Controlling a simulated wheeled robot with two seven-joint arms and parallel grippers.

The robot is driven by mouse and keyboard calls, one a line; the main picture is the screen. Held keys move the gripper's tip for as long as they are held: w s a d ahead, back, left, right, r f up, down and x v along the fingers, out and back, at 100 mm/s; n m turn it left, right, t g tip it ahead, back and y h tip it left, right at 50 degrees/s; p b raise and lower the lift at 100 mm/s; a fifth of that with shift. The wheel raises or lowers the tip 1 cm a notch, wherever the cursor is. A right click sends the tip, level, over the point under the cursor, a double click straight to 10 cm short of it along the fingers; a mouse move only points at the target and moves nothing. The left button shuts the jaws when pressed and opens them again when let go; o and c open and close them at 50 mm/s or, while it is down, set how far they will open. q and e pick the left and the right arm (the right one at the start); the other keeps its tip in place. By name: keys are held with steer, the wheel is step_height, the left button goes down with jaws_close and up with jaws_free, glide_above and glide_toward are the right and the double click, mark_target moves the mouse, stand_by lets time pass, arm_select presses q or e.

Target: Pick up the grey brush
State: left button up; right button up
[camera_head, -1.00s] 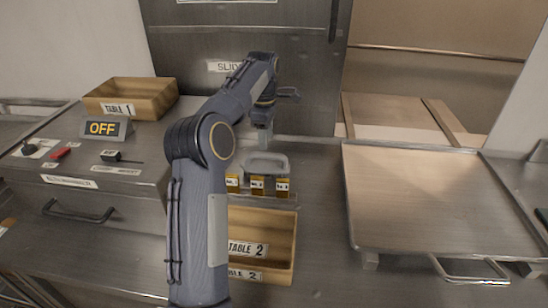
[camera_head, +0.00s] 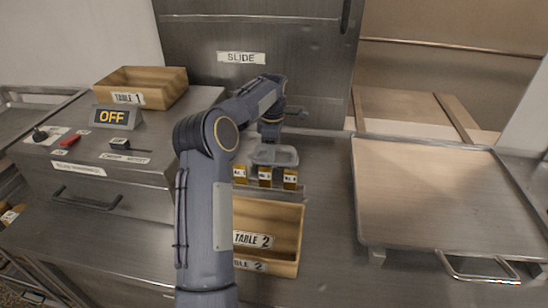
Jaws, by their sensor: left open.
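I cannot pick out a grey brush for certain. A small dark item (camera_head: 120,144) with a thin strip reaching right lies on the raised left cabinet top, too small to identify. A shallow grey dish (camera_head: 274,155) sits on the counter behind several small labelled yellow-brown blocks (camera_head: 265,175). My left arm comes up from the bottom and bends over to the right. My left gripper (camera_head: 270,139) is open and points down just behind the dish, with its fingers partly hidden. My right gripper is not in view.
A wooden box marked TABLE 1 (camera_head: 180,92) and an OFF sign (camera_head: 116,117) stand on the left cabinet, near a red item (camera_head: 70,141). A TABLE 2 wooden box (camera_head: 285,268) stands below the blocks. A large empty metal tray (camera_head: 430,190) fills the right.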

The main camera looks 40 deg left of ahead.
arm_select(q)
jaws_close()
steer(key=shift+r, duration=0.1)
steer(key=shift+r, duration=0.4)
step_height(320, 180, up, 2)
steer(key=shift+r, duration=0.25)
steer(key=s+d+r+b, duration=0.1)
steer(key=s+d+r, duration=0.1)
steer(key=d+r, duration=0.7)
steer(key=shift+s+d+r+b, duration=0.3)
steer(key=shift+s+d+b, duration=0.1)
steer(key=shift+d, duration=1.95)
